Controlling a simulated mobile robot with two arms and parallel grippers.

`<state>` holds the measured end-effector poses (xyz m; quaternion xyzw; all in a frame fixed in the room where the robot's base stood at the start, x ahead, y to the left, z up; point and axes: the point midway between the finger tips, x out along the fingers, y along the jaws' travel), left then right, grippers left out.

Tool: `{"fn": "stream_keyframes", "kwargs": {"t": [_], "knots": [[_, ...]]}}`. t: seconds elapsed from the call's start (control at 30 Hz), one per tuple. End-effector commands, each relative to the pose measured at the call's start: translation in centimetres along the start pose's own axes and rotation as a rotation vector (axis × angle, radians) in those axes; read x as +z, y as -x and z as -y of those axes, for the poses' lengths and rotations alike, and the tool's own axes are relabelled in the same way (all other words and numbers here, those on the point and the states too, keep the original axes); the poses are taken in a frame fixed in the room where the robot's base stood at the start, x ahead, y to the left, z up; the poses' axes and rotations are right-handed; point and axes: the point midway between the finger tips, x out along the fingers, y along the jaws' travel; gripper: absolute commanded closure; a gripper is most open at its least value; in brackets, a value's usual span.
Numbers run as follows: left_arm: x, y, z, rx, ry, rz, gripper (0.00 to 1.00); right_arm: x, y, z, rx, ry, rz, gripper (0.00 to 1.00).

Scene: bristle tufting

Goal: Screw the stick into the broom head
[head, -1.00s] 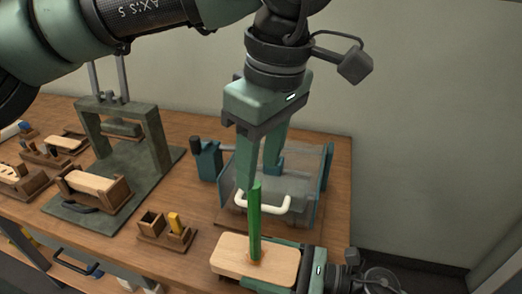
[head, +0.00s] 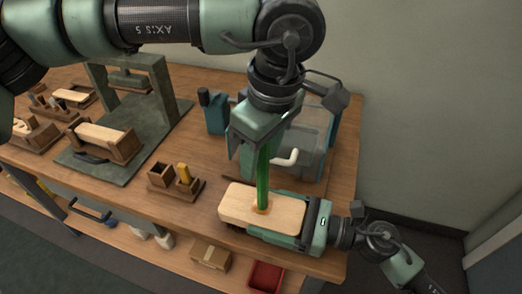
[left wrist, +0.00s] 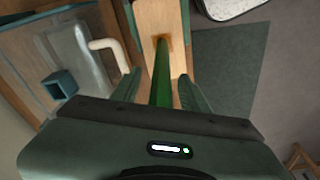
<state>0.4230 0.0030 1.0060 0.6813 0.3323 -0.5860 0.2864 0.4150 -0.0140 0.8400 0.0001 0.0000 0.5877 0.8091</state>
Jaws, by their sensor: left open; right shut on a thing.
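The green stick (head: 263,180) stands upright in the middle of the pale wooden broom head (head: 240,201), its lower end at the hole. My right gripper (head: 303,222) is shut on the broom head at its right end and holds it level at the table's front edge. My left gripper (head: 257,160) points down above the broom head with its fingers around the upper part of the stick. In the left wrist view, the stick (left wrist: 162,80) runs between the two open fingers, apart from both, down to the broom head (left wrist: 150,20).
A clear-walled fixture with a white handle (head: 287,158) stands behind the broom head. A small wooden holder (head: 160,184) with a yellow piece (head: 184,173) is to the left. A dark press frame (head: 130,100) stands farther left. A red bin (head: 265,276) is below the front edge.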

Motion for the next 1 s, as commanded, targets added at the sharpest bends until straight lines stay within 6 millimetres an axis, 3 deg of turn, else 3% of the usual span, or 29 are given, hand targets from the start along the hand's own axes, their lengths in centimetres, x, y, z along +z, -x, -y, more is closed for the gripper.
{"fn": "stream_keyframes", "kwargs": {"t": [0.03,0.17,0.2,0.47,0.5,0.57,0.6,1.0], "knots": [[-0.01,0.01,0.00,0.000,0.000,0.000,0.61,0.01,0.00,0.02,-0.001,0.000,0.000,1.00],[-0.01,0.02,0.00,0.000,0.000,0.000,0.97,0.01,0.00,0.02,-0.001,0.000,0.000,1.00],[-0.01,0.02,-0.01,0.000,0.000,0.000,1.00,0.01,0.00,0.02,-0.001,0.000,0.000,1.00],[-0.01,0.03,-0.01,0.001,-0.007,0.000,1.00,0.02,0.00,0.02,-0.001,0.000,0.000,1.00],[-0.01,0.03,-0.01,0.001,-0.007,0.000,0.76,0.02,0.00,0.02,0.000,0.000,0.000,1.00],[-0.01,0.03,-0.02,0.001,-0.006,0.000,0.59,0.02,0.00,0.02,0.000,0.000,0.000,1.00],[-0.01,0.03,-0.02,0.001,-0.006,0.000,0.56,0.02,0.00,0.02,0.000,0.000,0.000,1.00],[-0.02,0.75,-0.08,0.003,-0.006,-0.001,0.56,0.03,0.00,0.02,0.000,0.000,0.000,1.00]]}}
